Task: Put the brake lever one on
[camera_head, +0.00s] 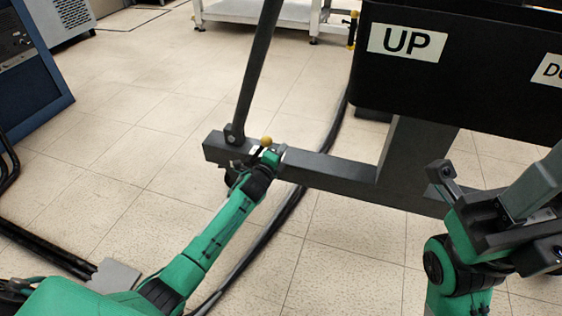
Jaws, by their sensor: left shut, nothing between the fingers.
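A small yellow knob (266,142) shows at the left end of the cart's dark grey base bar. It looks like the end of a brake lever, but the rest of the lever is hidden. My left gripper (268,156) is at the bar's left end, right below the knob. It is shut with nothing held; whether it touches the knob I cannot tell. My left wrist partly hides the caster (231,177) under the bar. My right gripper (528,195) is at the right edge, in front of the cart and away from the knob; its fingers do not show clearly.
The cart has a base bar (335,172), a slanted post (257,70) and a black bin (455,90) labelled UP. A dark cable (283,215) runs across the floor under the bar. A blue cabinet (35,75) stands at left. The tiled floor (110,150) between is clear.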

